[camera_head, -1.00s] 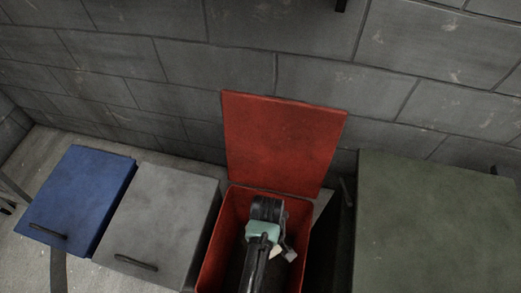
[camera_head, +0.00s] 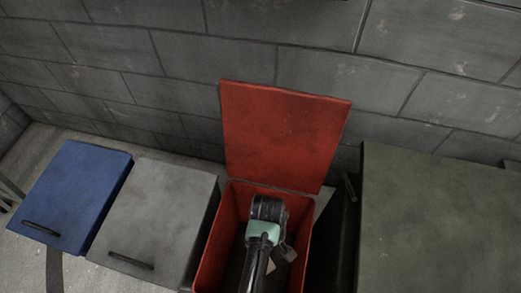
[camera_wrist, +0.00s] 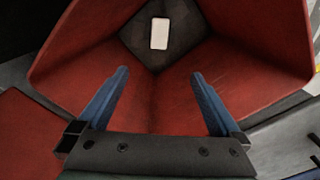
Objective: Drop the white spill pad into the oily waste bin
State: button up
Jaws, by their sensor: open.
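The white spill pad (camera_wrist: 159,33) lies flat on the dark floor of the red bin, apart from my gripper, in the wrist view. The red bin (camera_head: 212,249) stands in the middle of the head view with its lid (camera_head: 285,137) raised against the wall. My gripper (camera_wrist: 160,73) points down into the bin. Its two blue fingers are spread wide with nothing between them. In the head view my arm hides much of the bin's inside, and I cannot clearly make out the pad there.
A grey bin (camera_head: 158,220) with a closed lid stands just left of the red bin, and a blue closed bin (camera_head: 75,192) is left of that. A large green box (camera_head: 440,225) stands on the right. A block wall (camera_head: 180,60) is close behind.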

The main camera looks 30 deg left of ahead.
notch_tip(320, 180, up, 13)
jog(key=p, duration=0.3)
jog(key=shift+f, duration=0.1)
dwell(0.4)
